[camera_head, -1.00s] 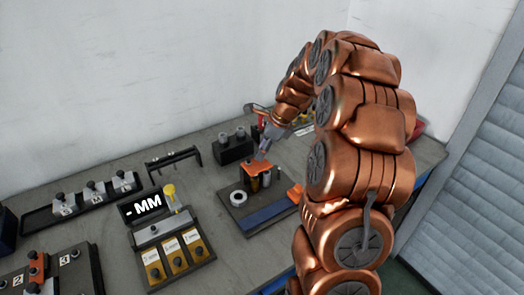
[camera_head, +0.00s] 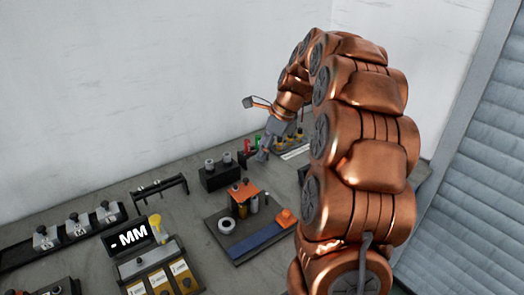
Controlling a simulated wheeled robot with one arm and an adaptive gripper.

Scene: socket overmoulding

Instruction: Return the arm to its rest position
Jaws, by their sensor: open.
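My copper-coloured arm rises on the right and arches over the bench. My gripper (camera_head: 262,155) hangs at its end, pointing down, with its jaws open and nothing seen between them. It is above the back part of the bench, up and to the right of the orange-topped fixture (camera_head: 244,190), and looks apart from it. The fixture stands on a dark base plate (camera_head: 218,238) with a white ring (camera_head: 227,224) and a blue strip (camera_head: 256,240). My arm hides part of the bench on the right.
A black block with two grey cylinders (camera_head: 212,177) stands behind the fixture. A black rack (camera_head: 160,190), a display reading "- MM" (camera_head: 128,237) and a row of grey numbered blocks (camera_head: 76,226) are to the left. Small coloured items (camera_head: 290,139) stand behind my gripper. A white wall (camera_head: 130,80) closes the back.

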